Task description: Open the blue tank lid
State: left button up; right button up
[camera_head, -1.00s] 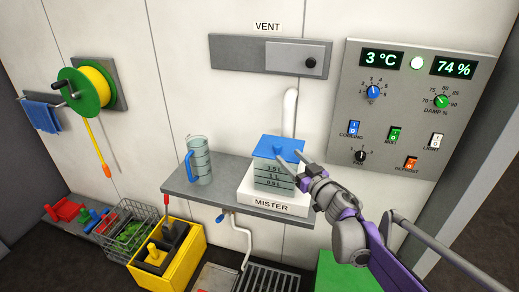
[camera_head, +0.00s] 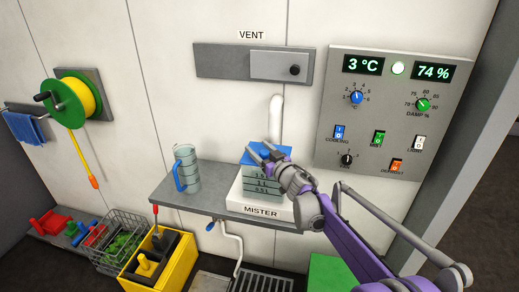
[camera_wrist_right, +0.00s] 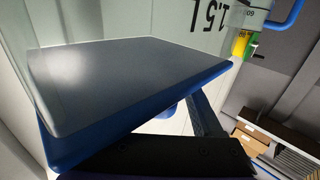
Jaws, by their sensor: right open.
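The blue lid (camera_head: 283,150) lies flat on top of the clear tank (camera_head: 262,183), which stands on the white mister base (camera_head: 244,203). My right gripper (camera_head: 261,149) is open, with its fingers over the lid and hiding part of it. I cannot tell whether they touch it. In the right wrist view, the lid (camera_wrist_right: 130,80) fills the middle as a slab with a grey sheen and blue edges. One dark finger (camera_wrist_right: 205,115) is beside its lower right edge. The tank's 1.5 L mark shows behind. My left gripper is out of view.
The grey shelf (camera_head: 212,207) holds the mister and, to its left, a measuring jug (camera_head: 187,167) with a blue handle. A white pipe (camera_head: 276,118) rises behind the tank. The control panel (camera_head: 388,180) is on the wall at right. Shelf space between jug and mister is clear.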

grip_shut()
dwell(1.4)
